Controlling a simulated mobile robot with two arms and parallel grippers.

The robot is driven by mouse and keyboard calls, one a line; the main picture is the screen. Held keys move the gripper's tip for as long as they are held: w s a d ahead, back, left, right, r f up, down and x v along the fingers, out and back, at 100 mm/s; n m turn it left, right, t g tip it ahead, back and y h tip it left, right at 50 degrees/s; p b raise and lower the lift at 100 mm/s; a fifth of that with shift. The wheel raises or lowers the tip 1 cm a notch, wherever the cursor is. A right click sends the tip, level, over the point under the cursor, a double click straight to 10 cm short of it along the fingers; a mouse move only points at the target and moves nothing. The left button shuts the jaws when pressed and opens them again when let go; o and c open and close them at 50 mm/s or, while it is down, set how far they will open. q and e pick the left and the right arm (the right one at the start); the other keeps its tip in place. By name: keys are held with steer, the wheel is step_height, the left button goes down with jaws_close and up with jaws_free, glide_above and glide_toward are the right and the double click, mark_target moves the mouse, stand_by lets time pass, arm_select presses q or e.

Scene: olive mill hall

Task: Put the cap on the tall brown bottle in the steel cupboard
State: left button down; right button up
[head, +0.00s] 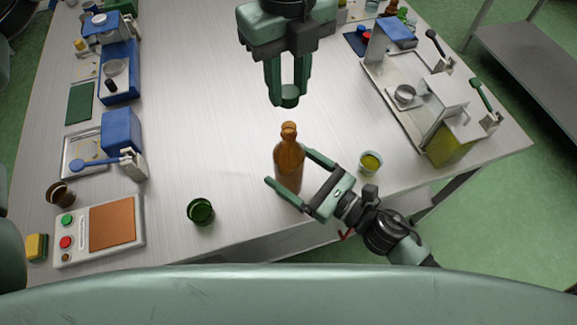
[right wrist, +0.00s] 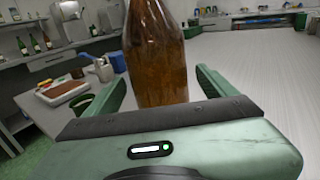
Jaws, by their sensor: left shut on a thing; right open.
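The tall brown bottle (head: 289,166) stands upright on the steel worktop, its mouth bare. It also shows in the right wrist view (right wrist: 157,60), cut off at the top. My left gripper (head: 289,93) comes down from the top of the head view. It is shut on a small dark green cap (head: 289,99), held above and behind the bottle, apart from it. My right gripper (head: 294,178) is open, with one finger on each side of the bottle's body. Gaps show between bottle and fingers in the right wrist view (right wrist: 158,92). I cannot make out a steel cupboard.
A green cup (head: 200,211) stands left of the bottle, and a glass with yellow liquid (head: 370,162) to its right. A control box with an orange panel (head: 112,227) is at front left. Trays and devices line both sides. The worktop's middle left is clear.

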mark_target(288, 126)
arm_select(q)
steer(key=shift+d, duration=0.1)
arm_select(e)
steer(key=shift+w+a, duration=0.15)
jaws_close()
arm_select(q)
steer(key=shift+f, duration=2.45)
steer(key=shift+f, duration=0.9)
steer(key=shift+f, duration=0.55)
